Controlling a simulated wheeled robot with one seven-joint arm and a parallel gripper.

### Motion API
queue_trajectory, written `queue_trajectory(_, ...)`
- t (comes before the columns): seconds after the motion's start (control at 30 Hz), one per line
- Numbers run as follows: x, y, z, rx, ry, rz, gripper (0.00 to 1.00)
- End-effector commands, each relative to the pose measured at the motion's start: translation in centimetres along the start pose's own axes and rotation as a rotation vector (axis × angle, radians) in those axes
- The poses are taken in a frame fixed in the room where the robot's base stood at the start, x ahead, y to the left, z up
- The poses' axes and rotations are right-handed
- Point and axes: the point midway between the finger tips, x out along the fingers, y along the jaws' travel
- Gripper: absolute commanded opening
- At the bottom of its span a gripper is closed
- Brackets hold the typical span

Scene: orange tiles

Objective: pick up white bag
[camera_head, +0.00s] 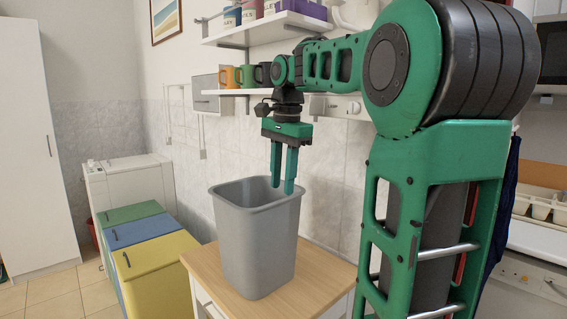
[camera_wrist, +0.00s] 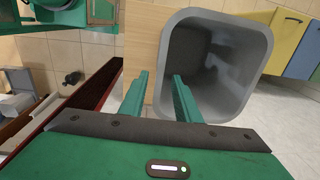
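I cannot make out a white bag in either view. My gripper (camera_head: 282,188) points down over the rim of a grey bin (camera_head: 254,245) on a small wooden-topped table. In the wrist view, the gripper's fingertips (camera_wrist: 159,76) reach across the near rim of the bin (camera_wrist: 262,62). The part of the bin's inside that shows in the wrist view looks empty, and the fingers cover some of it.
The wooden tabletop (camera_head: 300,295) stands against the tiled wall. A shelf with mugs (camera_head: 245,76) is behind my gripper. Tiled floor lies open at the far left.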

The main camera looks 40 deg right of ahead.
Motion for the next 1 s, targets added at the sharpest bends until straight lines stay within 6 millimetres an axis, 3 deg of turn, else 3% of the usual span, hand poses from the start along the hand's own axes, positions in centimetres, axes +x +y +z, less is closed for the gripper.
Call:
queue_trajectory(0.03,-0.8,-0.1,0.0,-0.004,0.003,-0.002,0.30)
queue_trajectory(1.0,-3.3,-0.1,0.1,-0.002,0.002,0.000,0.30)
